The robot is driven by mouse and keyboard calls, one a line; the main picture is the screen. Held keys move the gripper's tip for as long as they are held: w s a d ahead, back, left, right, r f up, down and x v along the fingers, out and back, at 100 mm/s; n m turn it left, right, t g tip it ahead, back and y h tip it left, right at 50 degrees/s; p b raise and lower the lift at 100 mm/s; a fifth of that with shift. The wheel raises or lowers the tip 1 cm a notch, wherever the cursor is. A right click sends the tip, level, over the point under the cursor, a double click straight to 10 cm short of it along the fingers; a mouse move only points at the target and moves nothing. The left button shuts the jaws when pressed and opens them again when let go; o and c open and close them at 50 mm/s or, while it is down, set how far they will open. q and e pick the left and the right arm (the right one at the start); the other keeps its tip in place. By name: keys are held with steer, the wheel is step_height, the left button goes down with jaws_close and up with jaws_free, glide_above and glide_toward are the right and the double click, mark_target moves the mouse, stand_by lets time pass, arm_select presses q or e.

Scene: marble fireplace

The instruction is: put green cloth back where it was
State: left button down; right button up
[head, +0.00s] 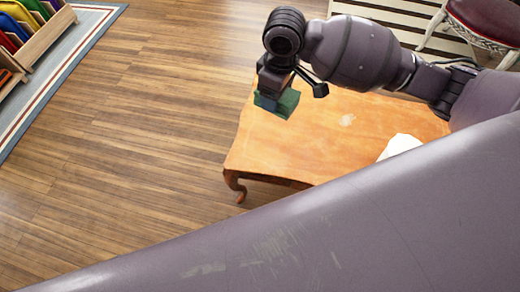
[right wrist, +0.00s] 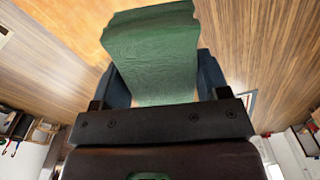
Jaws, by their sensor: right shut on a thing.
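The green cloth (head: 288,104) is held in my right gripper (head: 274,98), near the far left corner of the wooden table (head: 300,146) in the head view. In the right wrist view the cloth (right wrist: 153,55) stands as a folded, thick green piece between the two dark blue fingers (right wrist: 163,82), which are shut on it. The cloth's lower part is hidden by the gripper body. The cloth looks clear of the tabletop; its exact height cannot be told. My left gripper is not in view.
A white object (head: 401,145) lies at the table's right side, partly hidden by my own arm. A red-seated chair (head: 485,20) is at the top right. A rack of coloured items (head: 28,30) stands on a rug (head: 60,62) at the upper left. Wooden floor left of the table is clear.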

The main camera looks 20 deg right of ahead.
steer(key=w+a+f+n, duration=0.2)
steer(key=w+f+n, duration=0.3)
steer(key=f+n, duration=0.75)
steer(key=n+b, duration=0.4)
steer(key=b, duration=0.1)
glide_above(259, 152)
step_height(259, 152, down, 15)
steer(key=shift+f, duration=0.2)
step_height(259, 152, down, 5)
steer(key=shift+s+r+b, duration=0.1)
steer(key=shift+s+b, duration=0.05)
steer(key=shift+b, duration=0.6)
steer(key=shift+f, duration=0.45)
steer(key=shift+w+r, duration=0.15)
steer(key=shift+w, duration=0.05)
steer(key=o, duration=0.8)
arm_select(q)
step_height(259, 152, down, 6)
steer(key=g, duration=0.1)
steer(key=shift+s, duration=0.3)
arm_select(e)
steer(key=shift+o, duration=0.5)
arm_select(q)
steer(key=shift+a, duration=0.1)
